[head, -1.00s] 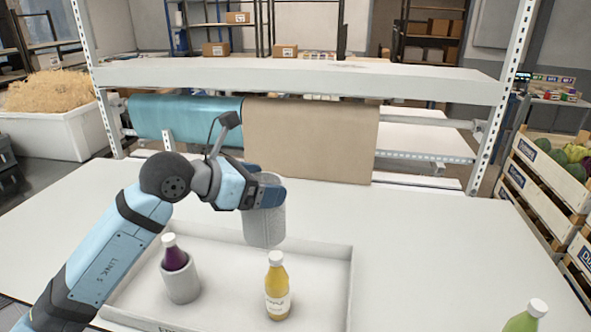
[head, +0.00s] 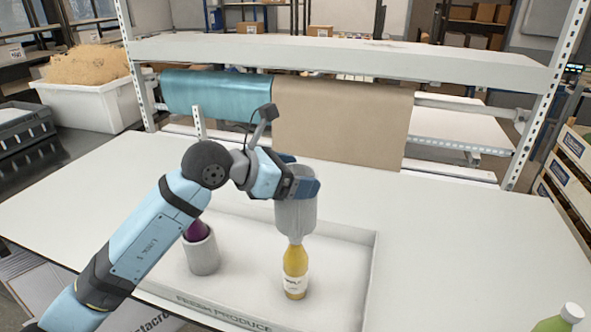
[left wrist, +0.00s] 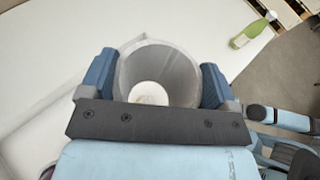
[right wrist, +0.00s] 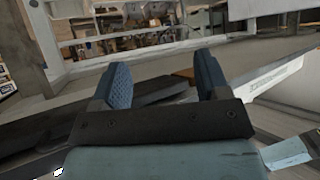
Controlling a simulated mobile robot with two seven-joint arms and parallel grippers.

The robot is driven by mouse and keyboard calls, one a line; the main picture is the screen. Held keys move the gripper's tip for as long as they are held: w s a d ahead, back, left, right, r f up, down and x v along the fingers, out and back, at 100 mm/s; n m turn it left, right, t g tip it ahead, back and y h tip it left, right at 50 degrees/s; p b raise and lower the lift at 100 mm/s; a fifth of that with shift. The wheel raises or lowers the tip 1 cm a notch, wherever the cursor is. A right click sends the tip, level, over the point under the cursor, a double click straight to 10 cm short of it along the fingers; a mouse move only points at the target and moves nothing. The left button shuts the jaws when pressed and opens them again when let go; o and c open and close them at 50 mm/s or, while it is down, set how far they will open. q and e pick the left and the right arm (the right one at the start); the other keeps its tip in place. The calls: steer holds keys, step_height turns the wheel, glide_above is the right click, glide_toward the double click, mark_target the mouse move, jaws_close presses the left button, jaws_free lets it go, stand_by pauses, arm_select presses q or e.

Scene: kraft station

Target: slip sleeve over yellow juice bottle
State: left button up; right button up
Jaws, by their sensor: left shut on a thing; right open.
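The yellow juice bottle (head: 295,274) stands upright in the white tray (head: 367,290). My left gripper (head: 305,187) is shut on a grey sleeve (head: 296,217), held upright right above the bottle. In the head view the sleeve's lower end meets or hides the bottle's cap; the yellow body shows below it. In the left wrist view the sleeve (left wrist: 158,72) is between the fingers (left wrist: 158,85), with a white round shape, likely the cap, inside its far end. My right gripper (right wrist: 152,85) is open and empty, away from the tray.
A purple bottle (head: 196,230) stands in another grey sleeve (head: 203,254) in the tray's left part, partly behind my left arm. A green bottle (head: 560,322) is at the lower right. A shelf frame with teal (head: 215,92) and brown (head: 340,120) rolls stands behind the table.

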arm_select(q)
step_height(320, 180, down, 2)
steer(key=b, duration=0.5)
glide_above(288, 252)
steer(key=d, duration=0.2)
steer(key=shift+w+a+f, duration=0.1)
steer(key=shift+w+f, duration=0.1)
steer(key=shift+f, duration=1)
steer(key=shift+w+a+f, duration=0.1)
steer(key=shift+w+f, duration=0.1)
steer(key=shift+f, duration=1)
steer(key=shift+f+b, duration=1.15)
steer(key=shift+f, duration=0.65)
steer(key=shift+f+b, duration=1.7)
steer(key=shift+f, duration=0.6)
steer(key=shift+f+b, duration=1)
steer(key=shift+f, duration=0.45)
steer(key=shift+f+b, duration=0.65)
steer(key=shift+f, duration=0.35)
arm_select(e)
step_height(288, 252, down, 12)
steer(key=shift+w+a+f+m, duration=0.15)
steer(key=shift+w+a+m, duration=0.2)
steer(key=shift+w, duration=0.1)
